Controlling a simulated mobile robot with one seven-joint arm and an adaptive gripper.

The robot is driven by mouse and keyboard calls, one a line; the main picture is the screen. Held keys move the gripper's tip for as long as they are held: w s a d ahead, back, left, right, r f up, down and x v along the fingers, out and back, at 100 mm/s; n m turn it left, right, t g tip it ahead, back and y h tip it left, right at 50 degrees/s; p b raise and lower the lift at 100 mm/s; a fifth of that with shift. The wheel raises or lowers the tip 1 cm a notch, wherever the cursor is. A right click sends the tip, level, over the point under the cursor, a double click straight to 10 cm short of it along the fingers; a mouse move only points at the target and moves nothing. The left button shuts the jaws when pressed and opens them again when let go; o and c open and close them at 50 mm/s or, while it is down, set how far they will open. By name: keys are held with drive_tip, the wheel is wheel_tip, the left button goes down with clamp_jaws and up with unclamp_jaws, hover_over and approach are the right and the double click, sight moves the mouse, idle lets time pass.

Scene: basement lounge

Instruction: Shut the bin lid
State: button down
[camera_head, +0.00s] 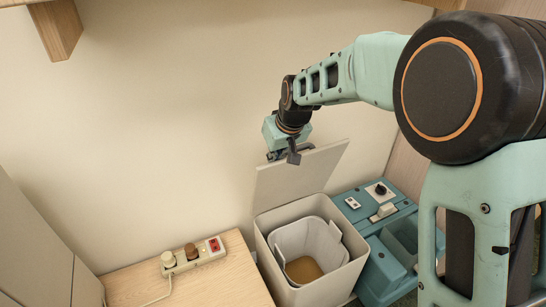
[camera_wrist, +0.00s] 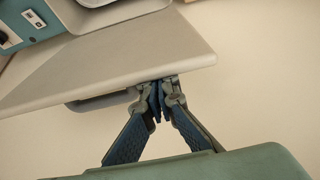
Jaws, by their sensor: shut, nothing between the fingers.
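The bin (camera_head: 318,285) is a pale square box with its top open, and a light inner bucket (camera_head: 305,242) shows inside. Its lid (camera_head: 295,183) is a flat beige panel standing raised and tilted at the back of the bin. My gripper (camera_head: 293,157) is at the lid's upper edge, high above the bin opening. In the wrist view the lid (camera_wrist: 120,58) spans the upper left, and my gripper (camera_wrist: 158,92) has its dark fingers together and empty close to the lid's edge. I cannot tell whether they touch it.
A teal machine (camera_head: 385,245) with a knob stands right of the bin. A wooden surface (camera_head: 190,285) at left holds a power strip (camera_head: 193,256) with plugs. A beige wall (camera_head: 150,140) rises behind, and a wooden bracket (camera_head: 57,28) hangs at upper left.

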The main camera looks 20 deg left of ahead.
drive_tip(key=shift+s+d+f, duration=0.3)
drive_tip(key=shift+s+d, duration=0.15)
drive_tip(key=shift+d, duration=0.1)
drive_tip(key=shift+s+d, duration=0.1)
drive_tip(key=shift+s, duration=0.05)
drive_tip(key=shift+s+d+f, duration=0.15)
drive_tip(key=shift+s+d, duration=0.3)
drive_tip(key=shift+d, duration=0.1)
drive_tip(key=shift+s+d+f, duration=0.55)
drive_tip(key=shift+d, duration=0.1)
drive_tip(key=p, duration=0.6)
approach(280, 169)
drive_tip(key=shift+s+a+r, duration=0.15)
drive_tip(key=shift+s+r, duration=0.15)
drive_tip(key=shift+s, duration=0.15)
